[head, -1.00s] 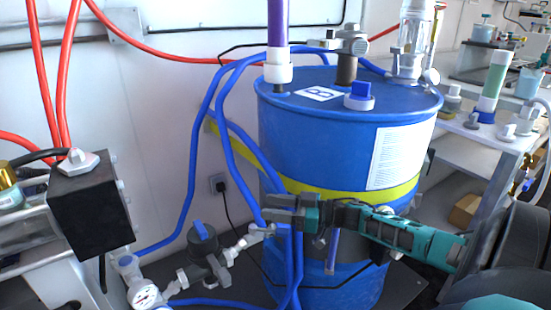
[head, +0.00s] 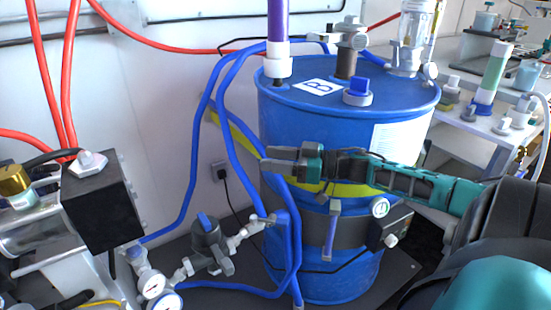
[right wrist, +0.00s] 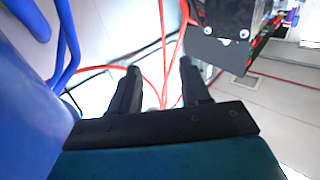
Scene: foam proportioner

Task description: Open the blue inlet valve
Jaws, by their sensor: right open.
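A grey valve body with a blue handle (head: 207,222) sits low in the pipework left of the blue drum (head: 300,115) in the head view. A blue lever (head: 331,230) hangs upright on the drum's dark band. I cannot tell for certain which is the inlet valve. My right gripper (head: 270,160) is in front of the drum, above both, pointing left. Its fingers are apart and empty in the right wrist view (right wrist: 160,78), touching neither blue handle. My left gripper is not in view.
Blue hoses (head: 235,150) run down close to the gripper's tips. A gauge (head: 380,208) and a dark box (head: 390,228) sit on the drum below my right arm. A black block (head: 104,205) stands at left. A side table with bottles (head: 490,80) is at right.

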